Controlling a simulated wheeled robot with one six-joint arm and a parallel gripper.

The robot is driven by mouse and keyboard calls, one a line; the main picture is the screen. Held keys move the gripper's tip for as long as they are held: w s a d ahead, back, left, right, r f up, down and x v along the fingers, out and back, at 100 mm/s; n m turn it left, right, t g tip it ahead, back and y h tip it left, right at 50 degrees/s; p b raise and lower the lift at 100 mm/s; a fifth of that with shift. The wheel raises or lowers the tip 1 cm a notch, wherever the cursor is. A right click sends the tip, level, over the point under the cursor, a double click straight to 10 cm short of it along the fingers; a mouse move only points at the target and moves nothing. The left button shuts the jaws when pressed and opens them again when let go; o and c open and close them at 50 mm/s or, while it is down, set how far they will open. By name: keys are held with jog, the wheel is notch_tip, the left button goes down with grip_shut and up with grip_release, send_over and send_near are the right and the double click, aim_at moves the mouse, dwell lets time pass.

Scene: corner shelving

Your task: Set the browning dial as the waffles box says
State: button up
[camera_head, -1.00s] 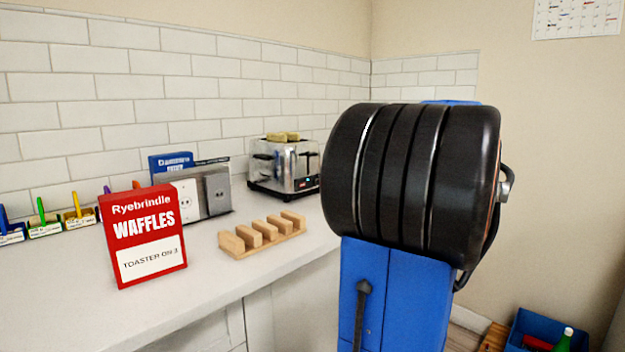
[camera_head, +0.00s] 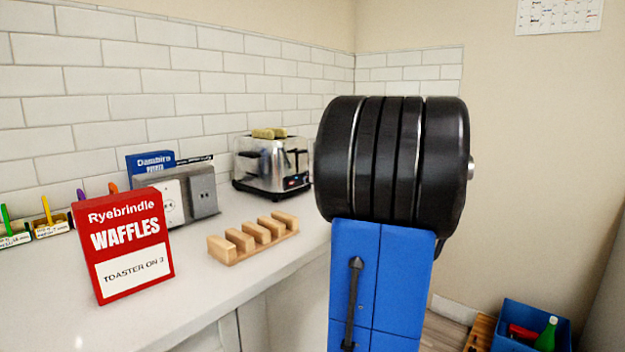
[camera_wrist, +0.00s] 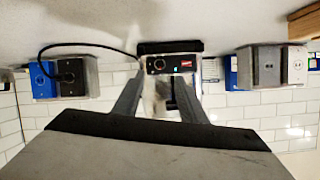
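The red Ryebrindle waffles box (camera_head: 125,205) stands upright at the counter's left in the head view. Its white label reads "TOASTER ON 3". The chrome toaster (camera_head: 262,168) stands further back against the tiles, with two pale slices in its top. In the wrist view, which looks upside down, the toaster's dark control panel (camera_wrist: 170,66) shows a round dial (camera_wrist: 158,64) and a small red label. The dial's setting is too small to read. My gripper (camera_wrist: 161,82) is open and empty, its two fingers apart with the toaster between them in the picture. It is hidden in the head view.
A wooden rack (camera_head: 253,240) with several upright blocks stands on the counter in front of the toaster. Grey socket boxes (camera_head: 202,190) and a blue box (camera_head: 150,160) stand behind the waffles box. A blue crate (camera_head: 525,315) lies at lower right.

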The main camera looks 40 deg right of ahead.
aim_at(307, 179)
jog(key=x, duration=0.8)
jog(key=shift+w+f, duration=0.15)
jog(key=shift+w, duration=0.2)
grip_shut()
